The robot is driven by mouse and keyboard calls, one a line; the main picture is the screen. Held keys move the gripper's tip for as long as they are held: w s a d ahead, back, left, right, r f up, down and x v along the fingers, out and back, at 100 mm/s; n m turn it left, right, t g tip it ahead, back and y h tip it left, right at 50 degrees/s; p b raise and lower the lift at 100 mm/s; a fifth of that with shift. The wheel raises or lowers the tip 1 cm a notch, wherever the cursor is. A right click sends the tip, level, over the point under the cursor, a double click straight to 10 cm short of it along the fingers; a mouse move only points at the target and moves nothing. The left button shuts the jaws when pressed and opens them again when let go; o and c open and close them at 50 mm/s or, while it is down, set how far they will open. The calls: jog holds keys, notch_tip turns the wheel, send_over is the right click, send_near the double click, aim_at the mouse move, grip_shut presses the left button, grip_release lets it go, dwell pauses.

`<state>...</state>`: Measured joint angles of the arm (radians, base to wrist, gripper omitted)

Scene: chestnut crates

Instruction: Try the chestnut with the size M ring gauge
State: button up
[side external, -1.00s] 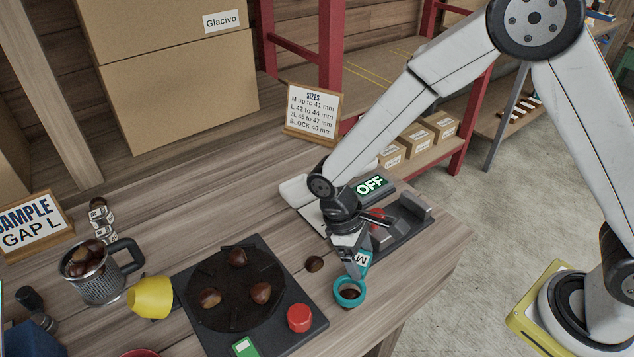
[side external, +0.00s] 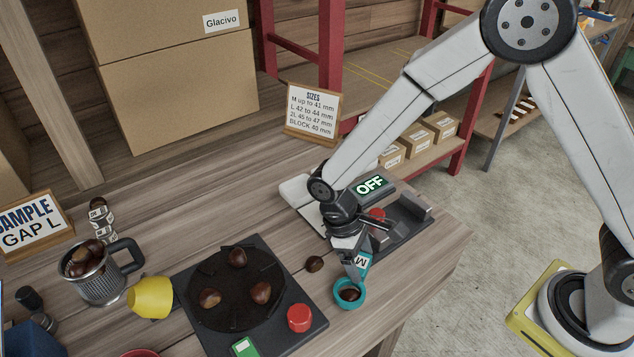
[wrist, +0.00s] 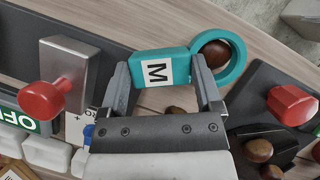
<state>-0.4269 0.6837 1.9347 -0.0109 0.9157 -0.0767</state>
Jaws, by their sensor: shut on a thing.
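The size M ring gauge is teal, with a white "M" label on its handle and a round ring (side external: 351,293). My gripper (side external: 352,262) is shut on its handle. In the wrist view the handle (wrist: 163,70) lies between the two fingers and the ring is beyond it at the upper right. A brown chestnut (wrist: 216,53) shows inside the ring opening; it also shows there in the side view (side external: 351,294). I cannot tell whether the ring touches the chestnut or the table. A second chestnut (side external: 314,264) lies on the table just left of the ring.
A black plate (side external: 215,337) with chestnuts on a round disc and a red knob (side external: 300,318) is at the left. A device with an "OFF" sign (side external: 371,184) is behind my gripper.

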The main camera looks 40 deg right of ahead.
jog(key=shift+r, duration=0.25)
jog(key=shift+r, duration=3.25)
jog(key=shift+w, duration=0.1)
jog(key=shift+w+d+r, duration=0.15)
jog(key=shift+w+d, duration=0.25)
jog(key=shift+w, duration=0.05)
jog(key=w+d+m, duration=0.1)
jog(key=w+d, duration=0.1)
jog(key=w+d+r+m+y, duration=0.1)
jog(key=w+d, duration=0.1)
jog(key=w+d+r+m, duration=0.1)
jog(key=w+d, duration=0.1)
jog(key=shift+w+d, duration=0.1)
jog(key=shift+d, duration=0.05)
jog(key=w+d+m, duration=0.1)
jog(key=d, duration=0.1)
jog(key=w+d+r+m+y, duration=0.1)
jog(key=d, duration=0.2)
jog(key=w+d+r, duration=0.1)
jog(key=w+d, duration=0.1)
jog(key=shift+d+r+m, duration=0.15)
jog(key=shift+m, duration=0.25)
